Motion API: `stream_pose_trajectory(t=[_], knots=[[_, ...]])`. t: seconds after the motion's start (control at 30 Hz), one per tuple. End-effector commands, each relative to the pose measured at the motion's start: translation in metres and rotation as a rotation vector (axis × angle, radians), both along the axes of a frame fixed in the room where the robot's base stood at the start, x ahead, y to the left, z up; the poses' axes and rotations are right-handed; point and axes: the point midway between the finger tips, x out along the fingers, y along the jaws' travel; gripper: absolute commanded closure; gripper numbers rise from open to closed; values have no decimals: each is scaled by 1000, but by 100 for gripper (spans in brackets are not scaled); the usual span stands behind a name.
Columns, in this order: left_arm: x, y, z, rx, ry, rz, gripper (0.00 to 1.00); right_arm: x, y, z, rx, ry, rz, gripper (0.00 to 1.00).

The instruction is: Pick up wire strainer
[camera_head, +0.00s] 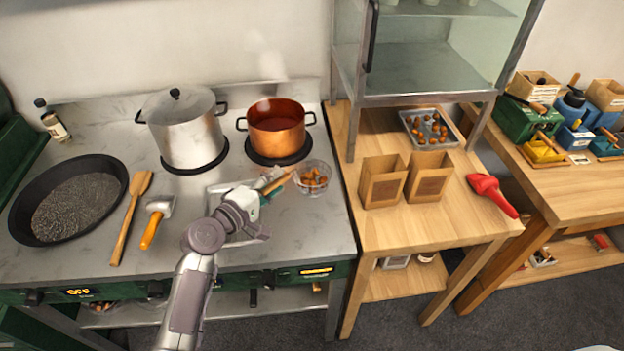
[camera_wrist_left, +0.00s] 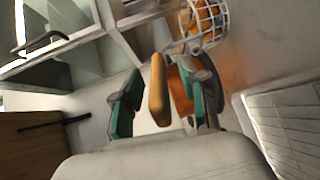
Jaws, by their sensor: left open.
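The wire strainer (camera_head: 312,178) is a round wire basket with brown chestnuts inside. It is on the metal stove top, in front of the copper pot and near the right edge. Its wooden handle (camera_head: 279,184) points left toward my left gripper (camera_head: 266,188). In the left wrist view the basket (camera_wrist_left: 207,22) shows at the top. The handle (camera_wrist_left: 158,90) lies between the two green-and-grey fingers of my left gripper (camera_wrist_left: 167,95), which are open with a gap visible on each side. My arm covers part of the stove in the head view. My right gripper is not seen.
A copper pot (camera_head: 277,127) and a lidded steel pot (camera_head: 184,128) stand behind. A black pan (camera_head: 118,165), a wooden spatula (camera_head: 131,215) and an orange-handled tool (camera_head: 153,226) lie left. The wooden table (camera_head: 400,228) at right holds two paper bags (camera_head: 383,181).

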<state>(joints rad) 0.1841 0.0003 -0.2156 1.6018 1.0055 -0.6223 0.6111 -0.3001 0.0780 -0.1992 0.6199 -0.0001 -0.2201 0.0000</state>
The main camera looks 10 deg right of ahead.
Motion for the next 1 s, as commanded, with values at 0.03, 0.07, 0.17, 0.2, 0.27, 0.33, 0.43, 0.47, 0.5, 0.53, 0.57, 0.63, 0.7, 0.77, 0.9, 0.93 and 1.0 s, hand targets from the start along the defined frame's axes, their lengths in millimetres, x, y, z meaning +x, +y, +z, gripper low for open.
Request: stream_pose_trajectory(t=[0.03,0.07,0.17,0.2,0.27,0.33,0.43,0.47,0.5,0.53,0.57,0.63,0.7,0.77,0.9,0.93,1.0], knots=[[6,-5,1,-2,1,0,57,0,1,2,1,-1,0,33],[8,-8,0,-2,1,0,57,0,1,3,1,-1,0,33],[14,-12,-2,-1,1,0,57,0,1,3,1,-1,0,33],[15,-13,-3,-1,1,0,57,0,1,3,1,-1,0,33],[15,-14,-3,1,1,0,57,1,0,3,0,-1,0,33],[15,-14,-3,0,0,0,57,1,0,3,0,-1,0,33],[15,-13,-3,0,0,0,59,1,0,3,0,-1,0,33],[15,-13,-3,0,0,0,64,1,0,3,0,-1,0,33],[15,-13,-3,0,0,0,71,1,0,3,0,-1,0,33],[15,-13,-3,0,0,0,76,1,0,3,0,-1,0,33],[15,-13,-3,0,0,0,81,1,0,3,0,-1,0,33],[15,-13,-3,0,0,0,92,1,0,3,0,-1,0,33],[15,-13,-3,1,1,0,100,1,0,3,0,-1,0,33],[15,-13,-3,1,1,0,100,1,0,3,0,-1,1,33],[15,-13,-1,-2,-2,1,100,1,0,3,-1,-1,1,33],[15,-13,-1,-2,-2,1,100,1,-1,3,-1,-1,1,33],[15,-13,-2,-2,-2,1,100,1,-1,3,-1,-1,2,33]])
